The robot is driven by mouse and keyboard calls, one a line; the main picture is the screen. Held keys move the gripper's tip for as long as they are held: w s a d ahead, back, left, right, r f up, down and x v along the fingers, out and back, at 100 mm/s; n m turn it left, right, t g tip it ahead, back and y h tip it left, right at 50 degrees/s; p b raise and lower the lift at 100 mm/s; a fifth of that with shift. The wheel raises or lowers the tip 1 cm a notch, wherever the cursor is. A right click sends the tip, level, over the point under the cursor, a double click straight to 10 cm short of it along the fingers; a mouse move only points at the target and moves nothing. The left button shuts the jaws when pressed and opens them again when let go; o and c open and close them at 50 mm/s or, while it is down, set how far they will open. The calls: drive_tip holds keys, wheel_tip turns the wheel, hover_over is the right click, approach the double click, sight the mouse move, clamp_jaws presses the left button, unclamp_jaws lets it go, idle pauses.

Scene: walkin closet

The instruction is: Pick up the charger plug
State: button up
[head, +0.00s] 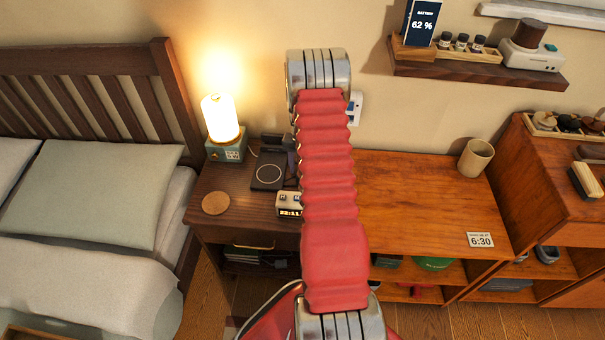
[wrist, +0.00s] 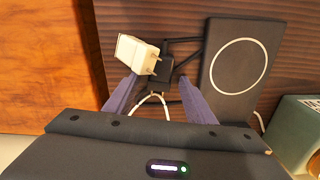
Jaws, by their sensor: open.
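A white cable loop (wrist: 151,101) lies near the block. My gripper (wrist: 160,80) is open, with its two purple fingers apart. The plug lies ahead of the left fingertip, and the black block is between and just beyond the tips. Nothing is held. In the head view my red arm hides the gripper and the plug.
A black charging pad (wrist: 237,66) lies close to the right finger; it also shows in the head view (head: 268,171). The lit lamp (head: 224,127), clock (head: 289,204) and coaster (head: 215,203) share the dark nightstand. The orange desktop (head: 425,205) is mostly clear.

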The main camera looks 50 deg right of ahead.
drive_tip(key=c, duration=1.3)
drive_tip(key=shift+o, duration=0.2)
drive_tip(key=shift+r, duration=0.1)
drive_tip(key=shift+w+a+r, duration=0.2)
drive_tip(key=w+a+r, duration=0.7)
drive_tip(key=w+a, duration=0.2)
drive_tip(key=w, duration=0.1)
drive_tip(key=shift+r, duration=0.2)
drive_tip(key=o, duration=0.7)
drive_tip(key=c, duration=0.7)
